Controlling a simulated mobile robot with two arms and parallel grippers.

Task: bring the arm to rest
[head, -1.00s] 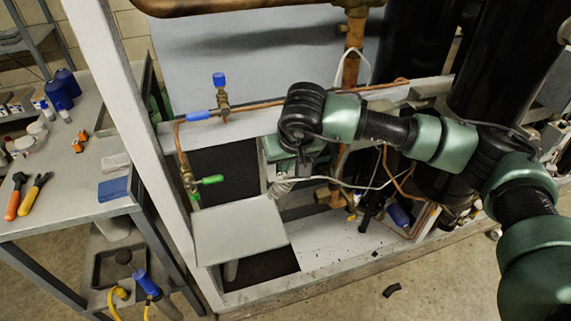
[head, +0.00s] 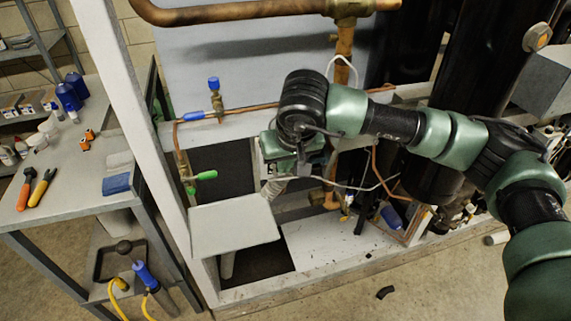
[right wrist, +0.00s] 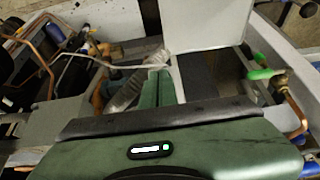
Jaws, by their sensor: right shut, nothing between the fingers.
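My right arm (head: 395,122) comes in from the right, black and green, and reaches over the compressor rack. Its right gripper (head: 303,167) points down inside the rack frame, just right of a grey flat panel (head: 235,224). In the right wrist view the two green fingers (right wrist: 156,88) lie together, shut, with nothing seen between them. A ribbed grey hose (right wrist: 125,92) runs close beside the fingers; whether they touch cannot be told. My left gripper is not in view.
A copper line with a blue-capped valve (head: 214,84) and a green-handled valve (head: 205,176) runs left of the gripper. A black cylinder (head: 480,70) stands behind the arm. A workbench (head: 75,190) with pliers (head: 36,188) is at the left. Floor at the front right is mostly clear.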

